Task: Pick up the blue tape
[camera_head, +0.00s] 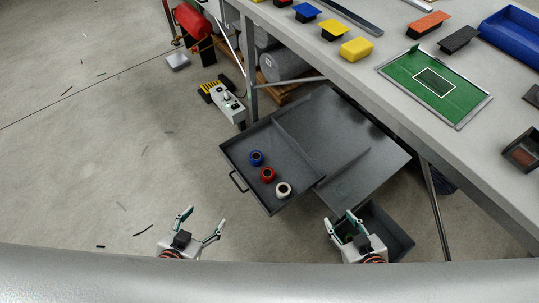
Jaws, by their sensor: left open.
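The blue tape (256,158) is a small roll lying in the open grey drawer (240,151), at its left back part. A red roll (267,174) and a white roll (283,189) lie beside it in a slanting row toward the front right. My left gripper (202,219) is open and empty, over the floor to the front left of the drawer and apart from it. My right gripper (341,221) is in front of the drawer's right side, near a dark bin; its fingers are spread and nothing shows between them.
A workbench (368,91) stands above and behind the drawer, with a green board (437,83) and coloured blocks. A dark open bin (397,236) is beside my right gripper. The floor at left is mostly clear.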

